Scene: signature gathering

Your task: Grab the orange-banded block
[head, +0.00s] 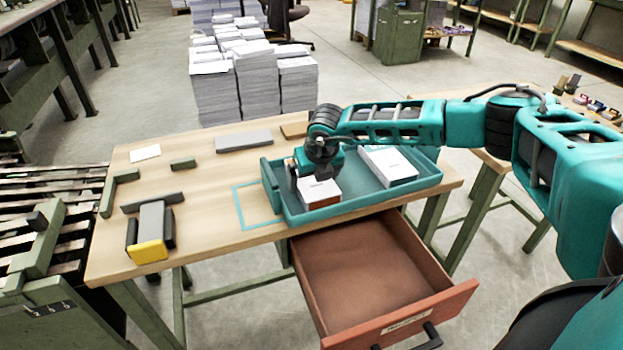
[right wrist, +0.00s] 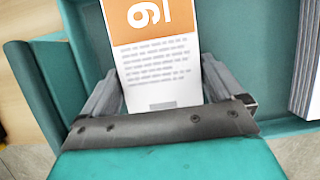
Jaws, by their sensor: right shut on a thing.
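The orange-banded block (head: 321,192) is a white stack of pages in the front left part of the teal tray (head: 364,202). In the right wrist view the block (right wrist: 158,66) shows a printed white face and an orange band with a digit on it. My right gripper (head: 318,175) comes down over the block, and its fingers (right wrist: 160,88) are shut on the block's two sides. I cannot tell whether the block rests on the tray floor or is slightly raised. My left gripper is not in view.
Another white block (head: 388,166) lies in the tray's right part. An open reddish drawer (head: 365,265) juts out below the table's front edge. A grey block with a yellow end (head: 150,250) stands in a dark holder at the left. A teal outline (head: 240,208) marks bare wood beside the tray.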

